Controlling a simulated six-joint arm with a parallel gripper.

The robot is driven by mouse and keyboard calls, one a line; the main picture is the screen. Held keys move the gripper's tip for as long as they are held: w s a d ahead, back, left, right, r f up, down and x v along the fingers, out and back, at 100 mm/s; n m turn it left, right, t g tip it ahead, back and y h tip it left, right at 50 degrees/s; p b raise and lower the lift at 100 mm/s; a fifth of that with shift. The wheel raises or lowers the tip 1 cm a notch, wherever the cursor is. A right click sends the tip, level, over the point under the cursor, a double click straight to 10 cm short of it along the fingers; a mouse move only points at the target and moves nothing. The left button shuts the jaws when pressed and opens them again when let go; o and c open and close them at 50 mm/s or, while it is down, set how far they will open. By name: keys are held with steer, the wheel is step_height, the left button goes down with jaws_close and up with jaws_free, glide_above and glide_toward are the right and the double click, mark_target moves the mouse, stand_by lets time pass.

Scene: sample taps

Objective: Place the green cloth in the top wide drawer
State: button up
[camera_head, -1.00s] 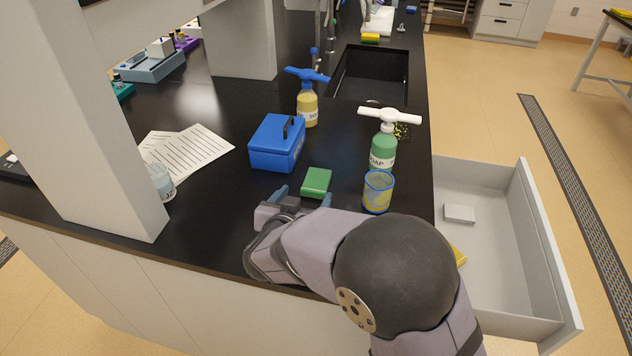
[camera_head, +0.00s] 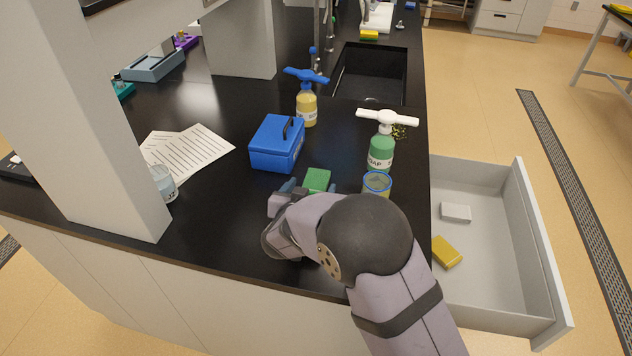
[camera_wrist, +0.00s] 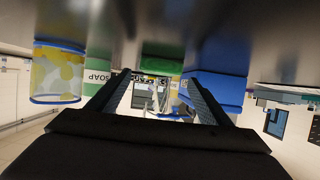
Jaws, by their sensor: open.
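The green cloth (camera_head: 317,180), a small folded block, lies on the black counter. It also shows in the wrist view (camera_wrist: 162,50), straight ahead between the finger lines. My gripper (camera_head: 308,187) is low over the counter at the near side of the cloth, with its fingers pointing at it. The fingers are apart in the wrist view (camera_wrist: 157,78) with nothing held. Part of the cloth's near side is hidden by my gripper. The wide drawer (camera_head: 500,290) stands pulled open at the right, below the counter edge.
The drawer holds a white block (camera_head: 456,212) and a yellow block (camera_head: 447,252). A blue-rimmed glass (camera_head: 377,184) stands close right of the cloth. A green soap bottle (camera_head: 381,153), a blue box (camera_head: 277,144) and a yellow soap bottle (camera_head: 307,108) stand behind. Papers (camera_head: 190,150) lie left.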

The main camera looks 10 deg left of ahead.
mark_target(316, 181)
steer(key=shift+p+x, duration=0.35)
steer(key=shift+x, duration=1.55)
steer(key=c, duration=1.1)
step_height(316, 181, up, 11)
steer(key=shift+r+p, duration=0.2)
steer(key=shift+p, duration=0.5)
